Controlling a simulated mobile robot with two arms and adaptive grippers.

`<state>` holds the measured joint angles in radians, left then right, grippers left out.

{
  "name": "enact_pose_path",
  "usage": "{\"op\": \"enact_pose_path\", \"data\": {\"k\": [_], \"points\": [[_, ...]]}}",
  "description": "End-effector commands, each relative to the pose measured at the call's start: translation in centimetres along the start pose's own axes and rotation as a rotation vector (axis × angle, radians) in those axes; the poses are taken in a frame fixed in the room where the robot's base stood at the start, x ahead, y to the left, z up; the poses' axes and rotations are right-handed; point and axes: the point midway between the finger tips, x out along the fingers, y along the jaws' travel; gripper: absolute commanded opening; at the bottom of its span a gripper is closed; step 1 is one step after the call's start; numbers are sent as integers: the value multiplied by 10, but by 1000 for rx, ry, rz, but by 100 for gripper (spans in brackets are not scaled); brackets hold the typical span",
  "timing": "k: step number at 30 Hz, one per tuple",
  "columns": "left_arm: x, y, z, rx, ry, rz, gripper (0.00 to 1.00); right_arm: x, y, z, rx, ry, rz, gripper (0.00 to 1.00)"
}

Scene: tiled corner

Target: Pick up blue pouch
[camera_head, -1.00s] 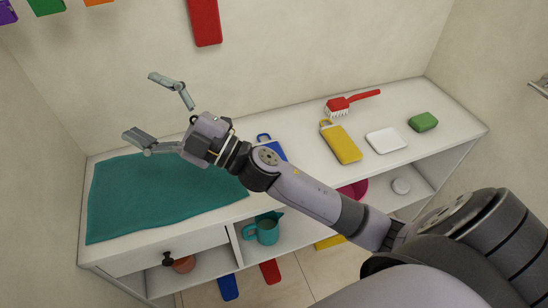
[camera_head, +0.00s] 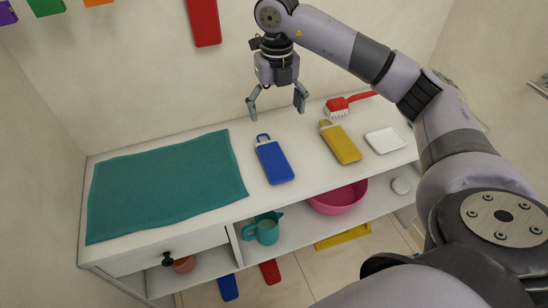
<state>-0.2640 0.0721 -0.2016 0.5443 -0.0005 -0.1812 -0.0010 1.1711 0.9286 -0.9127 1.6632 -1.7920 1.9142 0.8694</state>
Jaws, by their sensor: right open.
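The blue pouch (camera_head: 274,163) lies flat on the white shelf top, right of the teal towel. It has a white band and a blue loop at its far end. My right gripper (camera_head: 277,112) is open and empty, pointing down above the back of the shelf top, over the area just behind the pouch's loop end. It appears apart from the pouch. My left gripper is not in view.
A yellow pouch (camera_head: 341,144), a red brush (camera_head: 339,106) and a white dish (camera_head: 384,141) lie to the right. The teal towel (camera_head: 165,186) covers the left. Below are a teal jug (camera_head: 265,231) and a pink basin (camera_head: 338,197). A wall stands behind.

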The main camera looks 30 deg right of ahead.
Motion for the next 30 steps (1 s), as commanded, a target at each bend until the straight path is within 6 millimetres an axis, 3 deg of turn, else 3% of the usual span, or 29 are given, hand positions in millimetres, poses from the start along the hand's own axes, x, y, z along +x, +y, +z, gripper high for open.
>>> {"op": "enact_pose_path", "data": {"k": [15, 23, 30], "points": [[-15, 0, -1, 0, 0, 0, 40, 102, 1, -2, -3, 7, 0, 83], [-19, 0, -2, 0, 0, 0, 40, 122, 2, -1, -3, 5, 2, 83], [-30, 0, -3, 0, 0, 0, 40, 156, 5, 0, -3, 6, 1, 83]]}}
